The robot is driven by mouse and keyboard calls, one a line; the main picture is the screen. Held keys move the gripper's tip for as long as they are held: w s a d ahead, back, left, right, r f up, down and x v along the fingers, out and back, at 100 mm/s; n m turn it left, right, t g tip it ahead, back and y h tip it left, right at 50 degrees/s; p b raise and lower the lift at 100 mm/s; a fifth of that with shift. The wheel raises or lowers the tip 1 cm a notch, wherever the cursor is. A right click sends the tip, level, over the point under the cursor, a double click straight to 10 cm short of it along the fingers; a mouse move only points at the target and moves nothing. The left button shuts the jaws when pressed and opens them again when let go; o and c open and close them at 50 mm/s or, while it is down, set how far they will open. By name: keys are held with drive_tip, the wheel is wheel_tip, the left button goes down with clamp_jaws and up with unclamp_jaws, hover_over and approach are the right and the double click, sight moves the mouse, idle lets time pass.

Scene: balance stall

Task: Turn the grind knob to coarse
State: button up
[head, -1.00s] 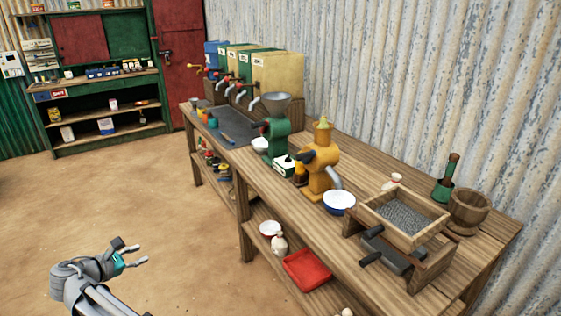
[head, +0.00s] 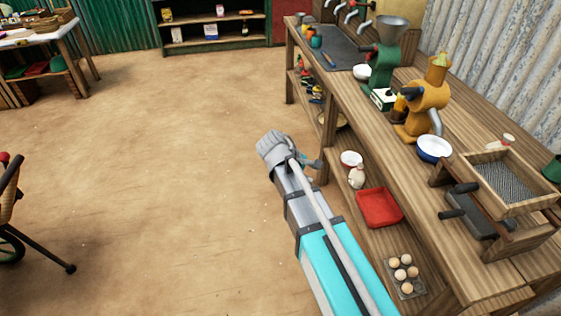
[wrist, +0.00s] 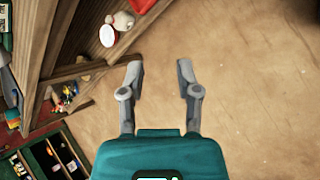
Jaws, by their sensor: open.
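A green grinder (head: 383,68) with a grey hopper and a mustard-yellow grinder (head: 432,98) stand on the wooden bench. Both have dark parts on their left sides. I cannot tell which part is the grind knob or read any setting on it. My gripper (wrist: 159,68) is open and empty in the wrist view, over the dirt floor beside the bench. In the head view my forearm hides most of it, to the left of the bench and below the grinders. No grinder shows clearly in the wrist view.
The bench (head: 463,108) also bears a white-blue bowl (head: 434,150) and a sieve box (head: 513,180). Its lower shelf holds a red tray (head: 379,207) and several eggs (head: 404,273). The dirt floor (head: 170,180) to the left is open.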

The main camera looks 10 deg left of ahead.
drive_tip(key=s+d+f+m+g+y, duration=0.2)
drive_tip(key=s+d+m, duration=0.3)
drive_tip(key=d, duration=0.7)
drive_tip(key=s+d+f+m+g+y, duration=0.2)
drive_tip(key=s+d+m+y, duration=0.2)
drive_tip(key=d+m, duration=0.5)
drive_tip(key=shift+s+d+f+m+y, duration=0.2)
drive_tip(key=shift+s+d+m+y, duration=0.25)
drive_tip(key=shift+d, duration=1.05)
drive_tip(key=shift+o, duration=0.3)
drive_tip(key=shift+s, duration=0.1)
drive_tip(key=shift+o, duration=0.7)
drive_tip(key=shift+s, duration=0.15)
